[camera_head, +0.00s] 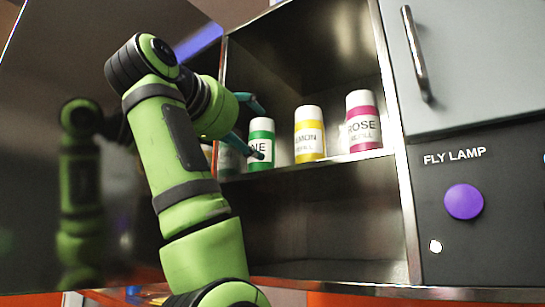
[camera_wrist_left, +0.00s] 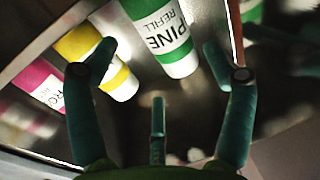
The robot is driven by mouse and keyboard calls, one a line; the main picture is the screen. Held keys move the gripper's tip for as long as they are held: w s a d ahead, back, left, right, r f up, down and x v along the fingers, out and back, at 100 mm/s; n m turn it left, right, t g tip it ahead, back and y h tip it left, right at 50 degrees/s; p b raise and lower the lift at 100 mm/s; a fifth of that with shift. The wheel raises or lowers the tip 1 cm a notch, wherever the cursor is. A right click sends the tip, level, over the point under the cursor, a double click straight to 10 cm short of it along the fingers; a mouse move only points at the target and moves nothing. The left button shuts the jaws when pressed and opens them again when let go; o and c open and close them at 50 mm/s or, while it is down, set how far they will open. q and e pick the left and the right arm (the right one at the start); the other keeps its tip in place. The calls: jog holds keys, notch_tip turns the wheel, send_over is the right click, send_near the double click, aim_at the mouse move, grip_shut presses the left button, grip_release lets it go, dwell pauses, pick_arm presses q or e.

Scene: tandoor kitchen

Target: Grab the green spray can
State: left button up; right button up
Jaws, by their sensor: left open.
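The green spray can (camera_head: 261,143) has a white top and stands upright on the cabinet shelf, leftmost in a row of cans. My left gripper (camera_head: 252,128) is open at the can's left side and front, with teal fingers partly covering it. In the left wrist view the green can (camera_wrist_left: 165,38), labelled PINE REFILL, shows between the two spread fingers of the gripper (camera_wrist_left: 160,55). A third finger stands below it. Whether any finger touches the can I cannot tell. My right gripper is not in view.
A yellow LEMON can (camera_head: 309,135) and a pink ROSE can (camera_head: 362,122) stand to the right on the same shelf (camera_head: 300,168). The cabinet's side wall is close to the left. A grey door (camera_head: 470,60) and a purple FLY LAMP button (camera_head: 464,202) are at right.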

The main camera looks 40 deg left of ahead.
aim_at(261, 140)
pick_arm(q)
jog(key=shift+w+a+r+p, duration=0.15)
jog(key=shift+w+r+p, duration=0.3)
jog(key=shift+w+p, duration=0.55)
jog(key=p+x, duration=0.2)
jog(key=x, duration=0.1)
jog(key=shift+f, duration=0.1)
jog(key=shift+w+a+f, duration=0.15)
jog(key=shift+w+f, duration=0.1)
jog(key=shift+w, duration=0.45)
jog(key=shift+s, duration=0.3)
jog(key=c, duration=0.4)
jog(key=shift+r, duration=0.1)
jog(key=c, duration=0.6)
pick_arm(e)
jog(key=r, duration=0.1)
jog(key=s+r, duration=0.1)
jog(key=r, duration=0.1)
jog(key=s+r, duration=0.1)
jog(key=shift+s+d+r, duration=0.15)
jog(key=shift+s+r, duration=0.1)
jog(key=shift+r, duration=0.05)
